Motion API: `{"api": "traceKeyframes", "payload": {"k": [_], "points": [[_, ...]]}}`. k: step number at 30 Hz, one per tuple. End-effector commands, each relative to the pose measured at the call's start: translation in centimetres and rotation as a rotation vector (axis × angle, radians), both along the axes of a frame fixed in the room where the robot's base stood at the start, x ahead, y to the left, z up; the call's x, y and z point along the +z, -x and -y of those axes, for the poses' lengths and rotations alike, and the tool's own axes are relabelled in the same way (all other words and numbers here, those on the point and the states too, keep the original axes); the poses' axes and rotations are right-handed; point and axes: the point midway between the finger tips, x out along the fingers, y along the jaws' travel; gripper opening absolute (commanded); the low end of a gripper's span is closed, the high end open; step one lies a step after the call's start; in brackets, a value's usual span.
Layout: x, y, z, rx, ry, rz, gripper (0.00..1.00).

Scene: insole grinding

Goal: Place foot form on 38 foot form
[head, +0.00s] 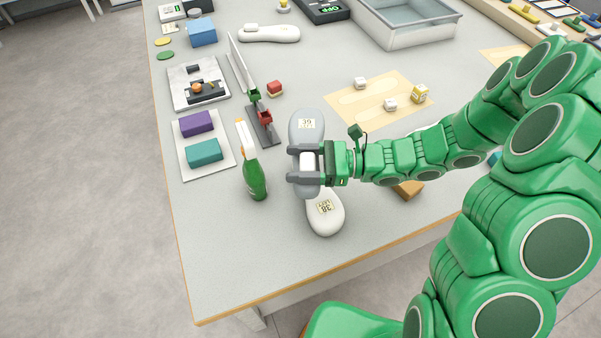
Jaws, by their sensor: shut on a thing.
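A grey foot-shaped piece (306,136) with a label that seems to read 39 is at my gripper, in the middle of the table. A white foot form (324,222) labelled 38, its digits upside down in this view, lies just in front of it. The grey piece seems to overlap the white form's far part; I cannot tell whether they touch. My gripper (309,165) reaches in from the right. Its two dark fingers are shut on a white part at the grey piece, and they hide where the two pieces meet.
A white tray (218,164) with purple and teal blocks lies further left. A beige mat (374,98) with small white blocks is behind my arm. The table's front area is clear.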

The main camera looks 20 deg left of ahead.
Motion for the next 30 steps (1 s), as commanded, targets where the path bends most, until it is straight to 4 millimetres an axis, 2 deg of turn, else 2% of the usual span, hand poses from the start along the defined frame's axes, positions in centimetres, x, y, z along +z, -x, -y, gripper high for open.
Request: {"api": "traceKeyframes", "payload": {"k": [8, 18, 30], "points": [[-1.3, 0.0, 0.0, -0.001, -0.001, -0.001, 0.23], [-4.2, -0.1, 0.0, -0.002, -0.001, 0.000, 0.23], [-4.5, 0.0, 0.0, -0.001, -0.001, 0.001, 0.23]]}}
